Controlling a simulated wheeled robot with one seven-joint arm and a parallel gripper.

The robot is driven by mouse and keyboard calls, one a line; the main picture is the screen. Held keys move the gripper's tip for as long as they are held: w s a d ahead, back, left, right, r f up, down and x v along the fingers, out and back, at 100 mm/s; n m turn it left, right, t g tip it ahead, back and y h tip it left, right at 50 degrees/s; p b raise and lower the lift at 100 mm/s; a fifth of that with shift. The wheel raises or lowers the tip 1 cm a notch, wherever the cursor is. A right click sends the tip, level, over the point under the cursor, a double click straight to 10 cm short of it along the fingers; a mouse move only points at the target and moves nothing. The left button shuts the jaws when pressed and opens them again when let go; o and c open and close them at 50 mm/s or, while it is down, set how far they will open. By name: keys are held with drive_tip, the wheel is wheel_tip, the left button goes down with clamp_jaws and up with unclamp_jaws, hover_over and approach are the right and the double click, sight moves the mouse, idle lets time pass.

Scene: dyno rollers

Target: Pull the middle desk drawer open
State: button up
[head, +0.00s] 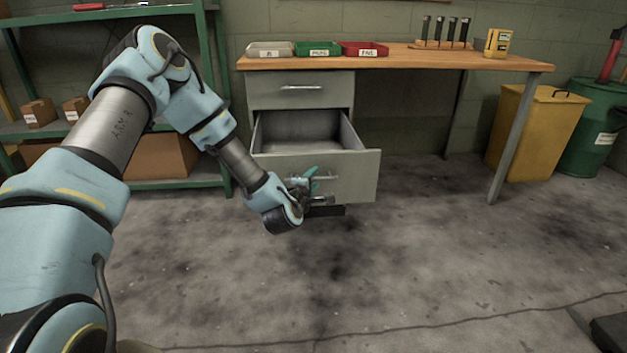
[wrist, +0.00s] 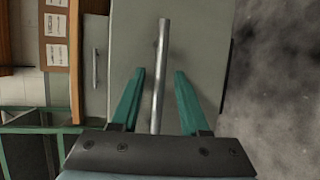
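The grey middle drawer (head: 345,176) of the desk is pulled well out, and its empty-looking inside shows from above in the head view. Its front panel (wrist: 205,45) fills the middle of the wrist view. The metal bar handle (wrist: 161,85) runs between the two teal fingers of my gripper (wrist: 160,72). A gap shows on each side of the bar, so the fingers are open and do not clasp it. In the head view my gripper (head: 308,188) is at the drawer's front, and it hides part of the handle.
The top drawer (head: 300,90) is shut. Small trays (head: 318,49) stand on the wooden desktop (head: 450,59). A green shelf rack (head: 217,90) stands to the left. A yellow bin (head: 515,130) and a green barrel (head: 590,130) are at the right.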

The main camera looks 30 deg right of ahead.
drive_tip(key=p+v, duration=0.1)
drive_tip(key=v, duration=1)
drive_tip(key=shift+p, duration=0.35)
